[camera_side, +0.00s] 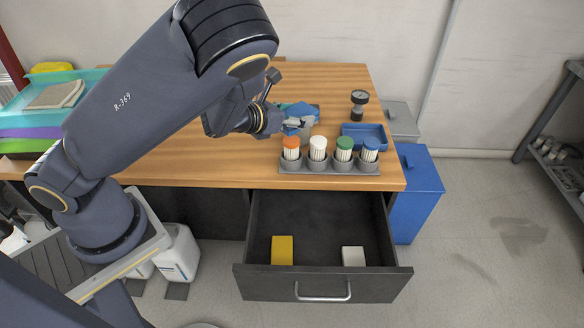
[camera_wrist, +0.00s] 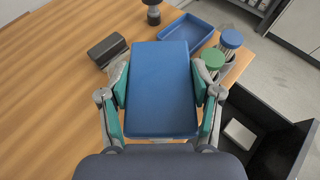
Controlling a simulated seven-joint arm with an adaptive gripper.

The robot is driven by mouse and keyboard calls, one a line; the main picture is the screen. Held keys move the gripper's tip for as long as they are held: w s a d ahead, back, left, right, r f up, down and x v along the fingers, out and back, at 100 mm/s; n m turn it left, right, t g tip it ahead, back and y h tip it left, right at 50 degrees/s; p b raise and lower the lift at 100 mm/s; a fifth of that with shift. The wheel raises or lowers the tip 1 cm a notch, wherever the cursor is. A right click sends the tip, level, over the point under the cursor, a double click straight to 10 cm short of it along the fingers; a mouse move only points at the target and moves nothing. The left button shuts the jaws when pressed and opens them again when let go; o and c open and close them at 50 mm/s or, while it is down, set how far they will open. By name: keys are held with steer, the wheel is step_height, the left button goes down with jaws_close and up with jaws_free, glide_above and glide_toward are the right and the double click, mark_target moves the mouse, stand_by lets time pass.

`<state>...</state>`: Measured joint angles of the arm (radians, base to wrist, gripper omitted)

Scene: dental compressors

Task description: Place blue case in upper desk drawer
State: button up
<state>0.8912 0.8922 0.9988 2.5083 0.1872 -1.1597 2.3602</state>
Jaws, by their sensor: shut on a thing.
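The blue case (camera_wrist: 160,85) is a flat blue box that fills the middle of the wrist view. My gripper (camera_wrist: 160,100) is shut on it, with a teal-padded finger along each side. In the side view my gripper (camera_side: 298,122) is above the desk top, behind the row of capped containers, and the case (camera_side: 292,130) is mostly hidden there. The upper desk drawer (camera_side: 322,288) is pulled out below the desk's front edge. It holds a yellow block (camera_side: 282,250) and a white block (camera_side: 353,256), with bare floor around them.
A grey rack (camera_side: 330,168) of capped containers stands at the desk's front edge, between my gripper and the drawer. A blue tray (camera_side: 365,136), a gauge (camera_side: 358,104) and a dark block (camera_wrist: 107,50) are nearby. Blue bin (camera_side: 417,190) stands right of the desk.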

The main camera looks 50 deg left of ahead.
stand_by(0.5)
steer(key=d+f+m+h, duration=0.2)
steer(key=d+f, duration=0.2)
steer(key=d, duration=0.9)
steer(key=s+a+f+m+h, duration=0.1)
steer(key=s+f+h, duration=0.1)
steer(key=s+f, duration=0.5)
steer(key=s+a+f+m+h, duration=0.1)
steer(key=s+f, duration=0.1)
steer(key=f, duration=0.9)
glide_above(335, 231)
steer(key=shift+g, duration=0.4)
step_height(335, 231, down, 10)
steer(key=shift+f, duration=1.7)
